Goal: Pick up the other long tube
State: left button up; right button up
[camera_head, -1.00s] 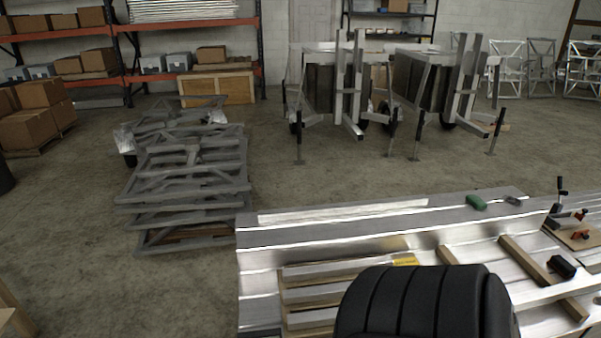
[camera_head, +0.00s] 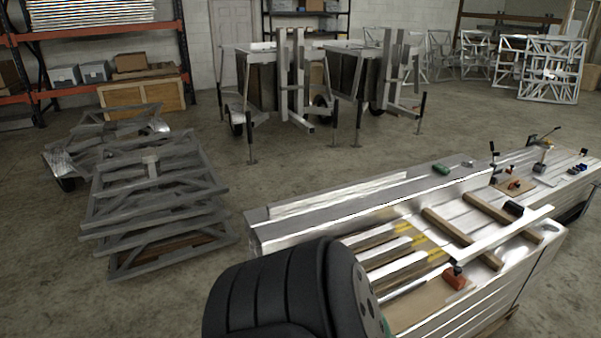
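One long pale tube (camera_head: 340,193) lies along the back edge of the metal workbench (camera_head: 285,238). Another long bright tube (camera_head: 507,233) lies at a slant across the bench's right part, over wooden strips. Several shorter metal bars with yellow marks (camera_head: 392,243) lie side by side in the bench's middle. Which of these is the other long tube, I cannot tell. A dark ribbed part of my own arm (camera_head: 285,290) covers the bench's near left part. Neither of my grippers is in view.
An orange-handled tool (camera_head: 454,278), a green item (camera_head: 440,169) and clamps lie on the bench. Two wooden strips (camera_head: 461,239) cross it. Stacked grey frames (camera_head: 155,205) stand on the floor at left. Trailers (camera_head: 285,80) stand behind. Floor between is clear.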

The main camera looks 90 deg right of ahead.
aim_at(294, 203)
jog(key=i+z, duration=0.75)
jog(key=z, duration=0.15)
jog(key=i+z, duration=0.2)
jog(key=z, duration=0.2)
jog(key=i+z, duration=0.2)
jog(key=z, duration=0.25)
jog(key=i+z, duration=0.2)
jog(key=z, duration=0.2)
jog(key=i+j+z, duration=0.15)
jog(key=z, duration=0.3)
jog(key=i+j+z, duration=0.15)
jog(key=z, duration=0.25)
